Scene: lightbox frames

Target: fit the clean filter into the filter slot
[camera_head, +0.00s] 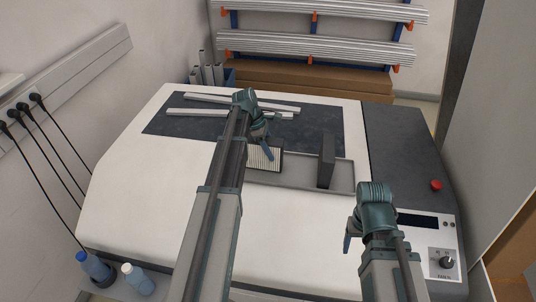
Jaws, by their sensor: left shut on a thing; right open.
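A filter with a pale pleated face and dark edge (262,159) is at the left end of a shallow grey tray (300,183) set in the machine top. My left gripper (267,147) is shut on the filter from above. I cannot tell whether the filter touches the tray. A dark upright block (326,160) stands in the right part of the tray; I cannot tell whether it is the filter slot or another filter. My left arm hides the tray's left side. My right gripper (352,232) is open and empty over the front right of the machine.
A red button (436,185) and a control panel with a knob (446,262) are at the right. Two bottles (138,279) stand at the front left. The white top left of my arm is clear.

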